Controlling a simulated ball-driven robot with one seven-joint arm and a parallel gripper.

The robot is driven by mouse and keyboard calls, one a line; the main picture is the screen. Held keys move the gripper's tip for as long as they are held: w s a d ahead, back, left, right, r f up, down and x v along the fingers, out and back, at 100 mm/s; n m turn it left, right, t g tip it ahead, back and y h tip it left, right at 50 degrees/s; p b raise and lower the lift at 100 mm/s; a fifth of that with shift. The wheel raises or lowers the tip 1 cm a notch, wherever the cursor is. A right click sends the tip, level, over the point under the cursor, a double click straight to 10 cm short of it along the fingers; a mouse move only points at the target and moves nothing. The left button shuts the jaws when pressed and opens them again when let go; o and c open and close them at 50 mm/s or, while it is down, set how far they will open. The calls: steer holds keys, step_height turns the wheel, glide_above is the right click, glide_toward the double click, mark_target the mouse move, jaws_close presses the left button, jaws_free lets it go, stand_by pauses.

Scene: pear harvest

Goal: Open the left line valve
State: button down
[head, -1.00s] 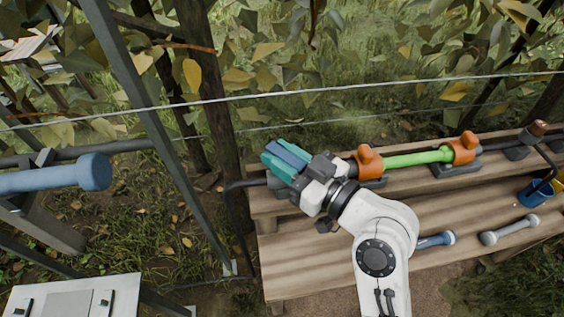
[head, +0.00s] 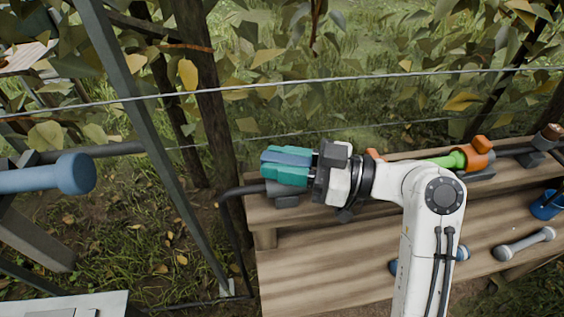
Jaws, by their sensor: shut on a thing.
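The left line valve has a flat blue handle (head: 286,157) near the left end of the bench. It sits above a dark grey body (head: 285,199) joined to a black hose. My gripper (head: 272,163), with teal fingers, is shut on this handle, one finger on each side, both pointing left. Handle and fingers lie nearly level across the picture, roughly in line with the pipe run. The gripper hides much of the valve body.
A green pipe (head: 446,160) runs right into an orange fitting (head: 479,155); my arm hides most of its left part. A wire (head: 300,84) crosses behind.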

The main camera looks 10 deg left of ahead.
mark_target(284, 157)
steer(key=shift+d, duration=0.1)
steer(key=c, duration=1)
jaws_free()
steer(key=shift+o, duration=0.2)
steer(key=shift+r, duration=0.1)
steer(key=shift+r, duration=0.25)
step_height(284, 157, up, 3)
steer(key=shift+f+p, duration=0.1)
steer(key=shift+p, duration=0.5)
steer(key=s+d+r+p, duration=0.4)
steer(key=s+r+p, duration=0.4)
steer(key=s, duration=0.5)
steer(key=shift+s+r, duration=0.15)
steer(key=shift+r, duration=0.65)
